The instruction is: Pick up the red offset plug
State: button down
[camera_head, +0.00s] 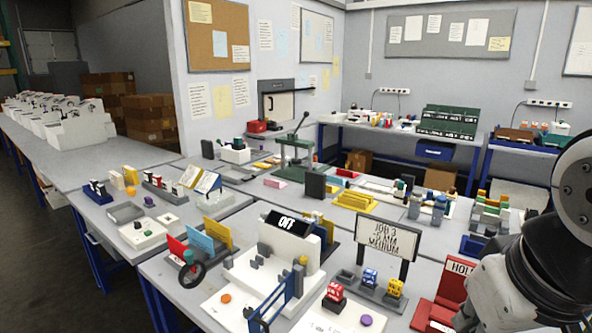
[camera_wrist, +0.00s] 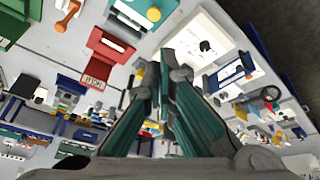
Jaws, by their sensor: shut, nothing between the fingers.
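A small red block with white markings (camera_head: 335,292), which looks like the red offset plug, stands on a dark grey base at the front of the near table in the head view. A blue block (camera_head: 370,276) and a yellow block (camera_head: 395,287) stand to its right. I cannot make out the red block in the wrist view, where my fingers cover part of the scene. My gripper (camera_wrist: 162,88) shows there with teal fingers, shut and empty, above the tables. In the head view my arm is at the right edge, apart from the red block.
A job sign (camera_head: 388,238) stands behind the blocks. A red holder (camera_head: 440,298) is to their right, close to my arm. A white plotter (camera_head: 270,270) with a blue frame (camera_head: 272,303) is to their left. An orange disc (camera_head: 226,298) and a purple disc (camera_head: 366,320) lie nearby.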

aim_at(335, 290)
jog(key=u, duration=0.15)
jog(key=i+j+z, duration=0.1)
jog(key=z, duration=0.3)
jog(key=i+j+z, duration=0.15)
jog(key=z, duration=0.25)
jog(key=i+j+z, duration=0.1)
jog(key=j+z, duration=0.15)
jog(key=z, duration=0.15)
